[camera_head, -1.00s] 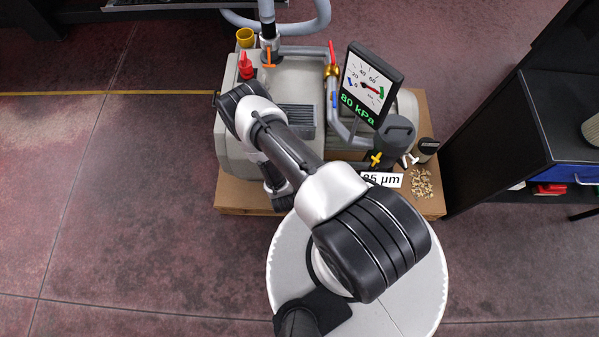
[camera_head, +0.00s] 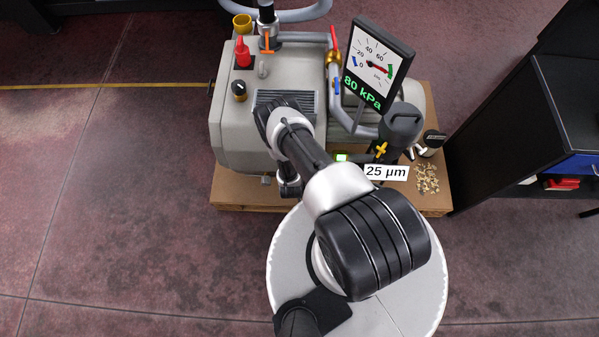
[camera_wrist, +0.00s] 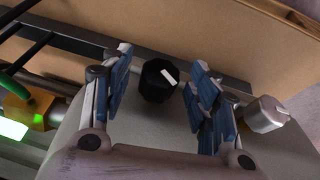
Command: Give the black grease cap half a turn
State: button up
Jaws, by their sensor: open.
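The black cap (camera_wrist: 158,80) with a white mark line sits on the grey pump housing (camera_wrist: 150,128) in the wrist view. My gripper (camera_wrist: 158,92) is open, its blue-padded fingers on either side of the cap. A gap shows between the cap and each finger; how deep the fingers reach around it I cannot tell. The cap is not visible in the head view, where my arm covers that part of the pump (camera_head: 232,130). A silver cap (camera_wrist: 264,114) stands just right of the right finger.
The pump rests on a brown board (camera_head: 232,192). A gauge (camera_head: 375,65) reads 80 kPa, beside a dark canister (camera_head: 400,124). Floor at left is clear.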

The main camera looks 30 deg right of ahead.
jog(key=shift+c, duration=0.2)
jog(key=c, duration=1)
jog(key=shift+c, duration=0.2)
jog(key=shift+s, duration=0.1)
jog(key=shift+d+t+y+p, duration=0.15)
jog(key=shift+t+y+p, duration=0.2)
jog(key=shift+p, duration=0.2)
jog(key=shift+s+d+m+t+y, duration=0.15)
jog(key=shift+m+t+y, duration=0.15)
jog(key=shift+y, duration=0.35)
jog(key=shift+d+f+m+t+y+b, duration=0.1)
jog(key=shift+m+t+y+b, duration=0.1)
jog(key=shift+t+y, duration=0.3)
jog(key=shift+f+m+t+y+b, duration=0.15)
jog(key=shift+t+y, duration=0.2)
jog(key=shift+y, duration=0.25)
jog(key=shift+r+t+y, duration=0.15)
jog(key=shift+t+y, duration=0.45)
jog(key=shift+y, duration=0.2)
